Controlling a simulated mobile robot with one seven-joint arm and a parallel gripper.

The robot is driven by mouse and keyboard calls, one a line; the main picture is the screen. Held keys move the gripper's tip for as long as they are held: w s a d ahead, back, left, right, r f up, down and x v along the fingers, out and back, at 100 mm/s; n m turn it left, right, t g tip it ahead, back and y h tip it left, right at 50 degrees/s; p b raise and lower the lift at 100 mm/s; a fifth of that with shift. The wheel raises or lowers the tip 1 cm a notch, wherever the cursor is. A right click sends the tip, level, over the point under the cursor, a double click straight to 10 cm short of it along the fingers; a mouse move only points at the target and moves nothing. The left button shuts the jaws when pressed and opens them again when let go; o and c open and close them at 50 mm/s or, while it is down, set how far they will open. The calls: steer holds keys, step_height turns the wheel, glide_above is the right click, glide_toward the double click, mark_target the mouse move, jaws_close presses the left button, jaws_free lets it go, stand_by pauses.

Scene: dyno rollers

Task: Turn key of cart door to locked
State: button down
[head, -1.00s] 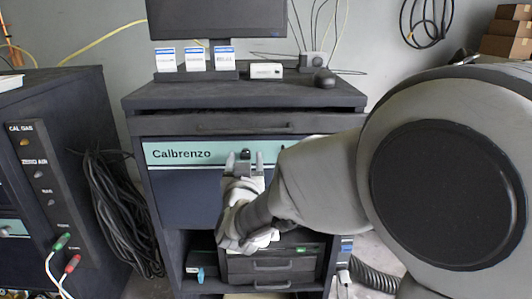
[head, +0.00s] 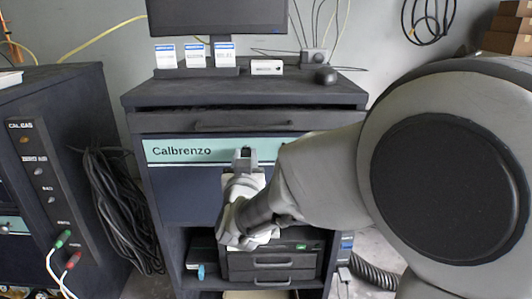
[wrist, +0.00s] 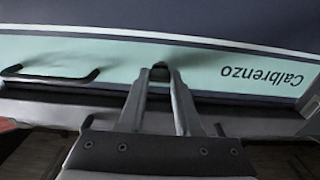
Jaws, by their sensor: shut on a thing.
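The cart door is dark blue (head: 185,208) with a teal strip (head: 223,152) along its top reading "Calbrenzo". A small dark key (wrist: 160,69) sticks out of this strip; in the head view it is mostly covered by my fingers. My gripper (head: 246,160) is shut on the key, with one fingertip on each side of it in the wrist view. The key's turn angle cannot be made out. A black bar handle (wrist: 50,76) shows on the strip in the wrist view; my arm covers it in the head view.
A drawer (head: 220,122) sits above the door, and an open shelf with a drawer unit (head: 270,264) below. A dark cabinet (head: 70,110) with knobs and cables stands at left. A monitor (head: 215,16), cards and a mouse (head: 325,75) are on top.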

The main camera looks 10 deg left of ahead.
steer(key=n+p, duration=0.2)
steer(key=n, duration=0.3)
steer(key=shift+r+p, duration=0.15)
steer(key=shift+p, duration=0.25)
steer(key=n+p, duration=0.2)
steer(key=n, duration=0.2)
steer(key=shift+a, duration=0.1)
steer(key=n+p, duration=0.3)
steer(key=n, duration=0.2)
steer(key=shift+n+p, duration=1.15)
steer(key=shift+n, duration=0.75)
steer(key=c, duration=0.6)
jaws_free()
steer(key=shift+f, duration=0.2)
